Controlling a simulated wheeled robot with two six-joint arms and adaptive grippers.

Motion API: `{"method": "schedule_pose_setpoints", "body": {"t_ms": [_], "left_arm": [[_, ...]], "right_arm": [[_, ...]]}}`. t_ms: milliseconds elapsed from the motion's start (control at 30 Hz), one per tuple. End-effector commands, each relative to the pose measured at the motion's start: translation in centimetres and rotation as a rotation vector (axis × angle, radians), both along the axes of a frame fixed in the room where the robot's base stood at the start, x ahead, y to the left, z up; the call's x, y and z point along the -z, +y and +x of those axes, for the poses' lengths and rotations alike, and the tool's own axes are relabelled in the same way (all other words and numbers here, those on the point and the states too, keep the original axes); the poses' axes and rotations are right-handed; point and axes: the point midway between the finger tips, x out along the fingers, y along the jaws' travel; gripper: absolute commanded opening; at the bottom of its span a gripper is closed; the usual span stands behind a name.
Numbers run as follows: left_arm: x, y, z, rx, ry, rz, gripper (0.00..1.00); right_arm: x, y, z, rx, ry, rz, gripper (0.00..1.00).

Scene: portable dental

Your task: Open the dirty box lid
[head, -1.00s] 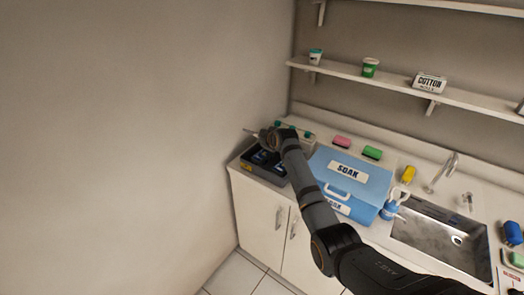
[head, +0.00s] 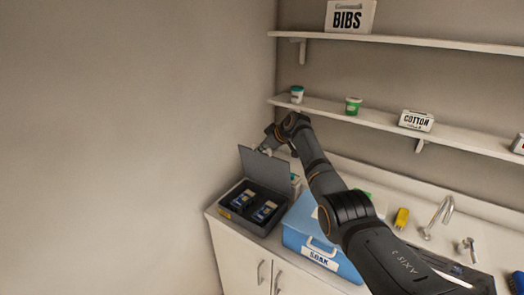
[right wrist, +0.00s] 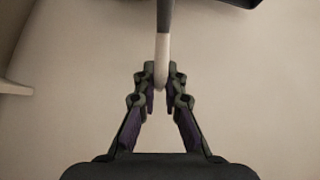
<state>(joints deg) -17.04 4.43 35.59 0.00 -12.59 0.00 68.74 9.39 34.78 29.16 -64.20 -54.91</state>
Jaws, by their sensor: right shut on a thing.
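A dark grey box (head: 237,218) stands at the left end of the counter, with two blue-labelled items inside it. Its lid (head: 262,172) stands up along the back side, so the inside shows. I read no name on this box. My right gripper (head: 266,150) is at the lid's top edge. In the right wrist view my right gripper (right wrist: 161,84) is shut on a narrow upright piece with a pale lower end (right wrist: 162,58), which appears to be the lid's edge or handle. My left gripper is not in view.
A blue box marked SOAK (head: 296,236) stands just right of the grey box, partly behind my right arm. A wall is close on the left. A shelf (head: 380,115) with cups and a cotton box runs above the counter. A tap (head: 438,215) stands at the right.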

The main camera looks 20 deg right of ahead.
Motion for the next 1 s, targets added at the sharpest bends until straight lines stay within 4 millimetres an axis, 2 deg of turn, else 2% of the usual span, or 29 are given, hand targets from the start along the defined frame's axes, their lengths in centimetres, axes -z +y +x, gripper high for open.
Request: {"method": "schedule_pose_setpoints", "body": {"t_ms": [567,600,767,1000], "left_arm": [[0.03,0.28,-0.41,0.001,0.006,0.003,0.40],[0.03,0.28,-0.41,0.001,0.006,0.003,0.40],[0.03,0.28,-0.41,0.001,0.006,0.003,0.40],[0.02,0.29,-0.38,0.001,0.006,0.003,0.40]], "right_arm": [[0.08,-0.08,-0.04,0.000,0.003,-0.003,0.00],[0.08,-0.08,-0.04,0.000,0.003,-0.003,0.10],[0.06,-0.07,-0.03,0.000,0.003,-0.003,0.32],[0.00,-0.05,-0.01,0.000,0.001,-0.002,0.33]]}}
